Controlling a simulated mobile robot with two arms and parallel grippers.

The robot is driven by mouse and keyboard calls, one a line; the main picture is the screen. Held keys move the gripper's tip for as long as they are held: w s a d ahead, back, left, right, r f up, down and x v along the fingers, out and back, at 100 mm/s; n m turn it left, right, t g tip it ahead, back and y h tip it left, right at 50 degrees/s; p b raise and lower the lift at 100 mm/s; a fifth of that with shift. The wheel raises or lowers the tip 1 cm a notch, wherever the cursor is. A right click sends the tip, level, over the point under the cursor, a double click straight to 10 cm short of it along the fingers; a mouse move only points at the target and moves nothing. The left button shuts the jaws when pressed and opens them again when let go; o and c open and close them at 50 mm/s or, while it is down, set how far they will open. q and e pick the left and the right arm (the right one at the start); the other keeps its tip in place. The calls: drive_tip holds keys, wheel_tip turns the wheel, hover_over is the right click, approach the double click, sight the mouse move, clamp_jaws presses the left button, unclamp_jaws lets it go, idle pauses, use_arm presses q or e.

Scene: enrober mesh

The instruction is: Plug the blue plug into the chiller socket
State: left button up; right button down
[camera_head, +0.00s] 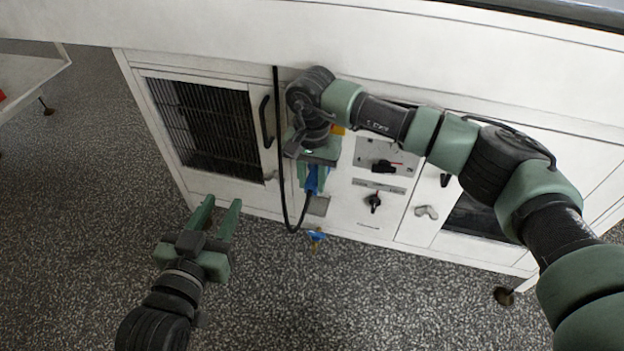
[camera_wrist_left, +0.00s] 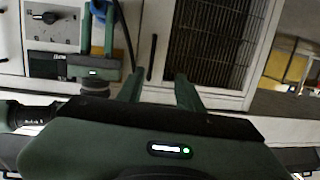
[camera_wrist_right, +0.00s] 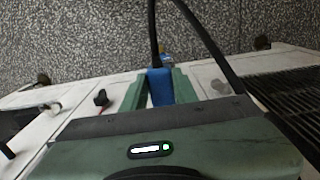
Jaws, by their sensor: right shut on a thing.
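The blue plug (camera_head: 311,182) is between the fingers of my right gripper (camera_head: 312,184), in front of the white machine front. My right gripper is shut on it. It also shows in the right wrist view (camera_wrist_right: 160,88), with a black cable (camera_wrist_right: 154,35) leading away from it. I cannot make out the chiller socket; the arm and gripper cover part of the panel there. My left gripper (camera_head: 222,203) is open and empty, low in front of the machine and to the left of the plug. Its spread fingers show in the left wrist view (camera_wrist_left: 160,88).
The black cable (camera_head: 278,130) hangs down the machine front and loops up to the plug. A dark grille (camera_head: 205,125) and a door handle (camera_head: 266,122) are on the left. Rotary switches (camera_head: 374,202) are on the right. A blue fitting (camera_head: 317,236) sits low below the plug. The speckled floor is clear.

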sight(313, 180)
drive_tip(key=shift+w+d+r, duration=0.1)
drive_tip(key=shift+w, duration=0.15)
drive_tip(key=c, duration=1)
unclamp_jaws()
use_arm(q)
drive_tip(key=shift+w+d+r+t, duration=0.1)
drive_tip(key=shift+r+t, duration=0.15)
drive_tip(key=shift+r, duration=0.15)
drive_tip(key=shift+w+d+r+t, duration=0.1)
drive_tip(key=shift+r+t, duration=0.15)
drive_tip(key=shift+r, duration=0.15)
use_arm(e)
drive_tip(key=shift+r, duration=0.25)
wheel_tip(313, 180, up, 6)
drive_tip(key=shift+r+p, duration=0.2)
drive_tip(key=shift+p, duration=0.45)
drive_tip(key=shift+r, duration=0.4)
use_arm(q)
drive_tip(key=s+a+f+g+y, duration=0.1)
drive_tip(key=s+a+f+g, duration=0.1)
drive_tip(key=f, duration=0.5)
drive_tip(key=s+g, duration=0.1)
drive_tip(key=g, duration=0.1)
drive_tip(key=shift+f+g, duration=0.25)
drive_tip(key=shift+g, duration=0.05)
